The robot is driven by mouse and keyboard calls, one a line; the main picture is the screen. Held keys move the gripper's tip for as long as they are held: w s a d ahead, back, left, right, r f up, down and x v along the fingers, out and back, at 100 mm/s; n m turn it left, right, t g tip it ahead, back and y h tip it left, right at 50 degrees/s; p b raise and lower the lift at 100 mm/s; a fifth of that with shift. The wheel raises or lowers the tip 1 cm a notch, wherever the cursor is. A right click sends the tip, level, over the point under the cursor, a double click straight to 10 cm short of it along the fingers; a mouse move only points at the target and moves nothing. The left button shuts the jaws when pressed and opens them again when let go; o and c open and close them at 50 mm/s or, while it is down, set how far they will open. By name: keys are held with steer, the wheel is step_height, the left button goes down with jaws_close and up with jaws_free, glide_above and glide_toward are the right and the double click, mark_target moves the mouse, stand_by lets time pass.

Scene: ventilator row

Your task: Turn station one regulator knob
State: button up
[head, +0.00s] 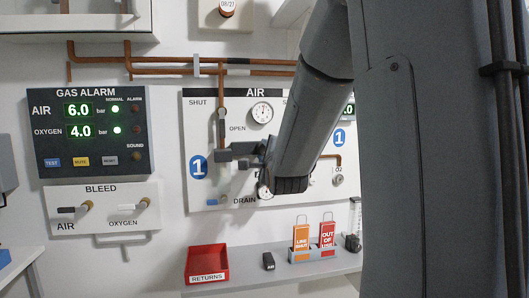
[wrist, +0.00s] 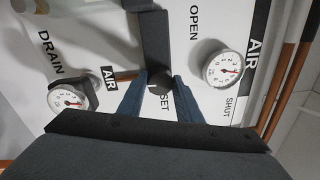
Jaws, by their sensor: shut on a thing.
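The letters "SET" show just beside the knob in the wrist view. In the head view my arm reaches over the station one panel (head: 199,112), marked by a blue disc with a 1 (head: 198,167), and hides the knob and much of the gripper. A round gauge marked AIR (wrist: 222,70) sits to the right of the knob in the wrist view. A second gauge (wrist: 68,98) is at the left, near DRAIN.
Left of the panel are the gas alarm box (head: 90,158) and the bleed valves. Below stand a red returns tray (head: 207,277) and tags on a shelf (head: 285,276).

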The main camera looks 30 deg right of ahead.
steer(key=o, duration=1)
steer(key=shift+o, duration=0.2)
steer(key=b+v, duration=0.1)
steer(key=v, duration=0.6)
steer(key=shift+s+a, duration=0.15)
steer(key=shift+s, duration=0.2)
